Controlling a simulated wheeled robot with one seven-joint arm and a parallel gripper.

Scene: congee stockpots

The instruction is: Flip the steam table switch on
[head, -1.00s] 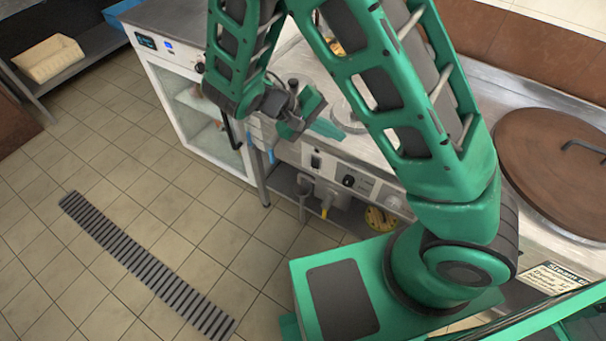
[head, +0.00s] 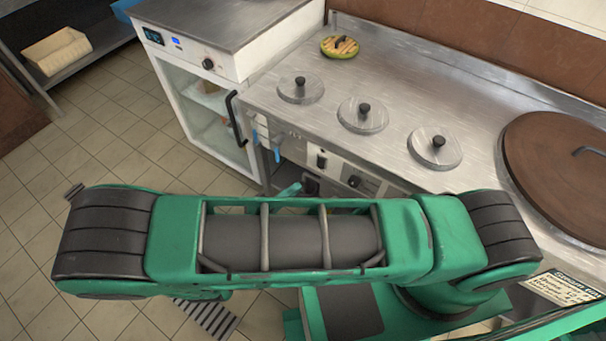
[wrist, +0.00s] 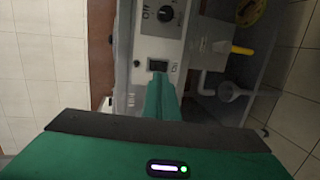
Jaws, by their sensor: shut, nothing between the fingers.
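The steam table (head: 385,145) has a front panel with a dark rectangular rocker switch (head: 321,160) and a black knob (head: 354,181) to its right. In the wrist view the switch (wrist: 158,66) lies just beyond my fingertips, and the knob (wrist: 166,14) with an OFF label is above it. My gripper (wrist: 160,82) is shut and empty, its green fingers pointing at the switch. I cannot tell whether the tips touch it or which way the rocker is set. In the head view my arm hides most of the gripper; a green tip (head: 290,190) shows near the panel.
Several round lids sit on the steam table's top, with a large brown lid (head: 560,150) at right. A white glass-door cabinet (head: 205,95) with a black handle (head: 236,118) stands at left. In the wrist view a pipe with a yellow handle (wrist: 242,50) is beside the panel.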

